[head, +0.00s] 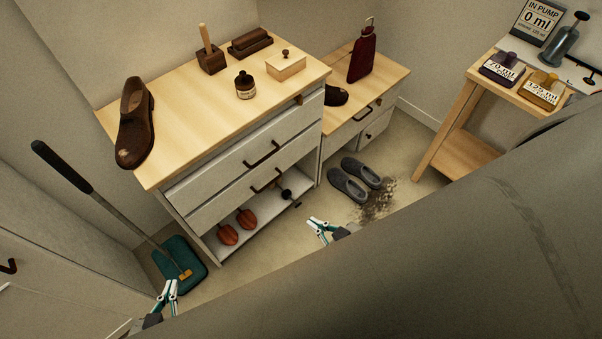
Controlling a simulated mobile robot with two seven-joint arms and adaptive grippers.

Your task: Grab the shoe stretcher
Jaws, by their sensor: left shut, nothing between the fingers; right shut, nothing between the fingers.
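Two reddish-brown wooden forms (237,227) lie on the low open shelf of the white dresser, at its left end. A dark metal piece with knobs (289,197) lies on the same shelf, further right. I cannot tell which of these is the shoe stretcher, or whether they are joined. My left gripper (168,288) is shut and empty at the lower left, below the green dustpan. My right gripper (317,225) is shut and empty, to the right of and below the shelf pieces in the picture, apart from them.
The dresser top (190,105) holds a brown shoe (135,125), a bottle (244,86) and boxes. Grey slippers (354,180) lie on the floor beside a dark dirt patch (377,202). A green dustpan (180,260) stands left of the dresser. A side table (455,125) stands right.

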